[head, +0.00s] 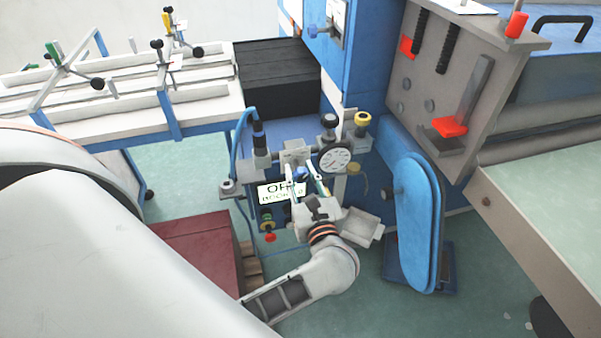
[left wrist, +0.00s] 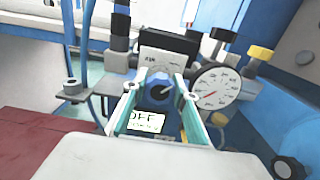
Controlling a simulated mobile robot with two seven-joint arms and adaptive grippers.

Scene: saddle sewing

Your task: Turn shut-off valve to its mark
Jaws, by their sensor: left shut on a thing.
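The shut-off valve shows as a blue knob (head: 301,173) on the air unit at the middle of the head view. It also shows in the left wrist view (left wrist: 158,92), with a pale pointer line on its face. My left gripper (head: 305,179) comes at it from the front, one finger on each side, and is shut on it. A white OFF sign (left wrist: 145,122) hangs just below and left of the knob. The mark for the knob is too small to make out. My right gripper is not in view.
A round gauge (head: 335,159) with a red needle sits close right of the knob. A black knob (head: 329,121) and a yellow knob (head: 362,119) stand above it. A blue hose (head: 238,140) runs down at left. A blue oval guard (head: 413,220) stands at right.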

